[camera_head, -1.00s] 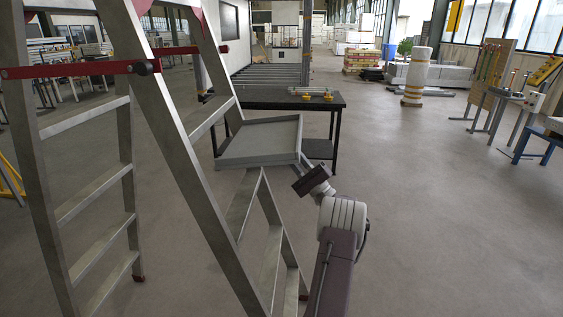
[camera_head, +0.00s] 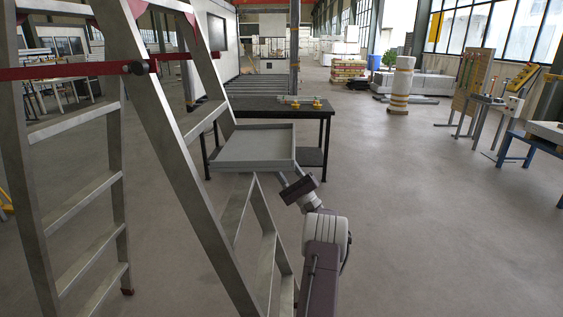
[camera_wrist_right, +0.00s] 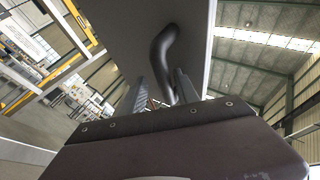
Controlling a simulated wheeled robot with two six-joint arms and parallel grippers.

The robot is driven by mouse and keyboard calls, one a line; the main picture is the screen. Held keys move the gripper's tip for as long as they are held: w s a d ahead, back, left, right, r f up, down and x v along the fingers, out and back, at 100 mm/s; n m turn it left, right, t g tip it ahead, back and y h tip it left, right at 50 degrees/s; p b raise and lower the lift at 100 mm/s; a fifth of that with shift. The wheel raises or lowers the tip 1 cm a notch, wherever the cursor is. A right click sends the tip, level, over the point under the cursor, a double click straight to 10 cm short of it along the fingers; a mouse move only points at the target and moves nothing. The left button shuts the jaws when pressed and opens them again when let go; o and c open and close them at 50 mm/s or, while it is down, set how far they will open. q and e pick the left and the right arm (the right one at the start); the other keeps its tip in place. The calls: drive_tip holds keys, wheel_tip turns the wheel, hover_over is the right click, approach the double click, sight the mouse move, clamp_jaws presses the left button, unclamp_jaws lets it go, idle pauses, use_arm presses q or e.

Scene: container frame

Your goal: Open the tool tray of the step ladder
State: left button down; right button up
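The metal step ladder (camera_head: 172,145) stands at the left in the head view. Its grey, shallow, rimmed tool tray (camera_head: 255,147) juts out to the right, roughly level, and looks empty. My right gripper (camera_head: 283,178) is just below the tray's near right corner, with its fingers partly hidden there. In the right wrist view, the tray's underside (camera_wrist_right: 125,25) fills the top, and a curved black handle (camera_wrist_right: 163,48) hangs from it. My right gripper (camera_wrist_right: 159,85) has its fingers apart, with the handle's lower end between them, closer to the right finger. My left gripper is out of view.
A red bar (camera_head: 70,70) crosses the ladder's upper part. A dark workbench (camera_head: 320,112) stands behind the tray. Tool boards and a blue-legged table (camera_head: 530,143) are at the right. The floor (camera_head: 440,230) right of my right arm is clear.

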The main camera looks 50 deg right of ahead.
drive_tip(key=shift+s+d, duration=0.1)
drive_tip(key=shift+s, duration=0.05)
drive_tip(key=b+v, duration=0.5)
drive_tip(key=v, duration=0.4)
drive_tip(key=shift+b, duration=0.3)
drive_tip(key=shift+f, duration=0.1)
